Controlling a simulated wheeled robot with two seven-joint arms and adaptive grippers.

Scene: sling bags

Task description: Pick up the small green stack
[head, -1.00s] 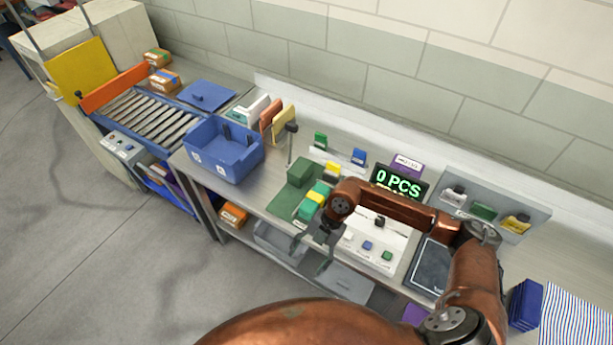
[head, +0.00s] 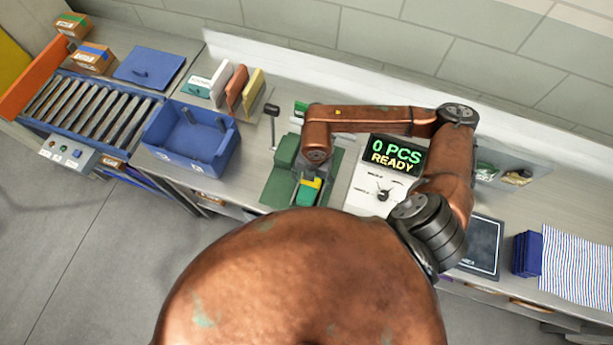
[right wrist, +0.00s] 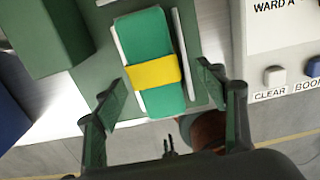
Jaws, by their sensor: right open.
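The small green stack with a yellow band (right wrist: 157,32) lies between two thin pale rails on a green base plate in the right wrist view. It also shows in the head view (head: 307,194), partly covered by my own arm and body. My right gripper (right wrist: 161,88) is open and empty. Its fingers are spread to either side of the stack's near end, with the yellow band just beyond the tips. In the head view the gripper is mostly hidden by the arm.
A tall green block (right wrist: 50,35) stands left of the stack. A white control panel (head: 376,200) with a knob is to the right, below a display (head: 395,155) reading "0 PCS READY". A blue bin (head: 190,140) stands left on the bench, beside a roller conveyor (head: 85,110).

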